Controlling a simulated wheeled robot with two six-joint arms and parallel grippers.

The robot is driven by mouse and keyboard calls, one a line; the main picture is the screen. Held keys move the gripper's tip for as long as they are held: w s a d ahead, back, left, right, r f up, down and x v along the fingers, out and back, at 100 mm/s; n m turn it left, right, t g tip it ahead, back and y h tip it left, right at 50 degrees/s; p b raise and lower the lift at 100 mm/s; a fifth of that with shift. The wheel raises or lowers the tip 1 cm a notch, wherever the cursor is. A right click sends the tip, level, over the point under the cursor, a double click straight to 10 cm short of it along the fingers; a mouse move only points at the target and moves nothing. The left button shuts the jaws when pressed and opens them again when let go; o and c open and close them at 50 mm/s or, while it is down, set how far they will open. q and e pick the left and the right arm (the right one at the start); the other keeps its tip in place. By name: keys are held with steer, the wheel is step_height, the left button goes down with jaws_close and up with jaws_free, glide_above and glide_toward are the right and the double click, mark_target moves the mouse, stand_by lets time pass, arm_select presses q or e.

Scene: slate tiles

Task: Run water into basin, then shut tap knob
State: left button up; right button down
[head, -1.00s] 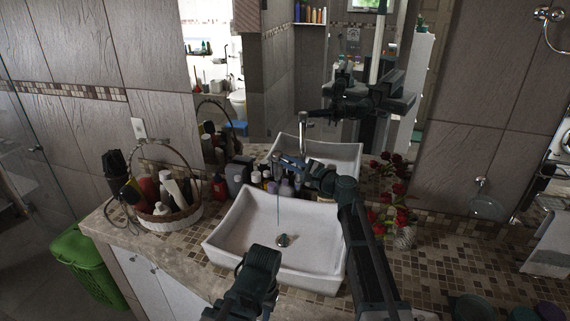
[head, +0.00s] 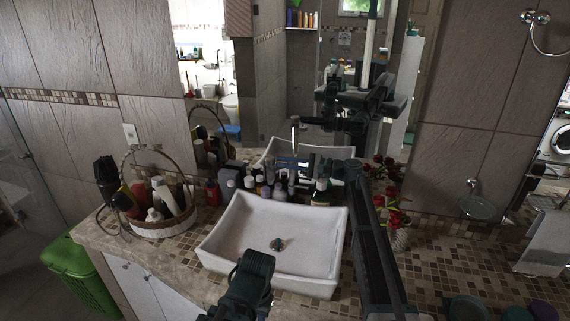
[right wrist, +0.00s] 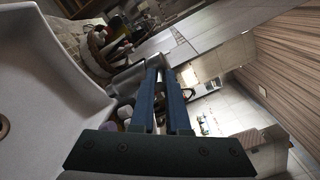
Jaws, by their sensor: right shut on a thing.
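The white basin (head: 225,230) stands on the counter with its drain visible. I see no water stream and no clear pool in it. A chrome tap part (head: 294,126) rises behind the basin in front of the mirror. My right gripper (head: 290,165) is at the tap behind the basin's back rim, shut on the tap knob, which the fingers mostly hide. The right wrist view shows its two fingers (right wrist: 160,68) close together beside a grey tap part (right wrist: 124,78). My left gripper (head: 257,265) hangs over the basin's front edge; its fingertips are hidden.
Several bottles (head: 265,188) stand close behind the basin. A basket of toiletries (head: 165,228) is to the left. A vase of red flowers (head: 392,218) is close to my right arm. A green bin (head: 90,275) stands on the floor at left.

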stand_by(0.3)
steer(key=c, duration=0.9)
jaws_free()
steer(key=shift+d, duration=0.1)
steer(key=v, duration=1.3)
steer(key=shift+s+d, duration=0.15)
steer(key=shift+d, duration=0.1)
